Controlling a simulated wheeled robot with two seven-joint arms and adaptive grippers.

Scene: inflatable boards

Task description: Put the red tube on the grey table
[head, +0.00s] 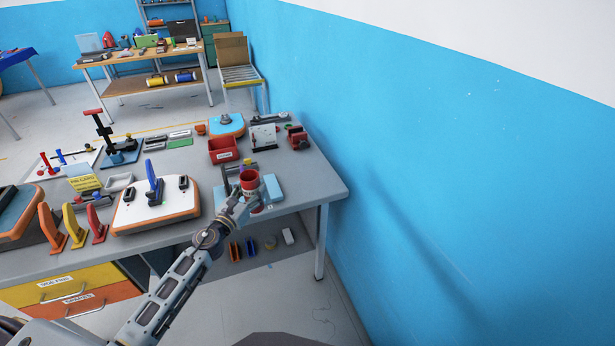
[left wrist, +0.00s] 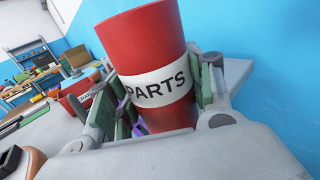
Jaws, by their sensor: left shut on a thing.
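The red tube (head: 250,180) is a red cylinder, upright or nearly so. In the left wrist view the red tube (left wrist: 150,45) has a white band reading "PARTS" and leans slightly. My left gripper (head: 245,192) is shut on it, with green-padded fingers (left wrist: 165,100) on both sides. The grey table (head: 325,182) lies under and behind it, and the tube is over the right part of its front. I cannot tell whether the tube's base touches the table. My right gripper is not in view.
A light blue block (head: 268,186) lies right beside the tube. A red bin (head: 223,149) stands behind it. A white board with orange edge (head: 155,206) is to the left. The table's right end is fairly clear, near the blue wall (head: 450,150).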

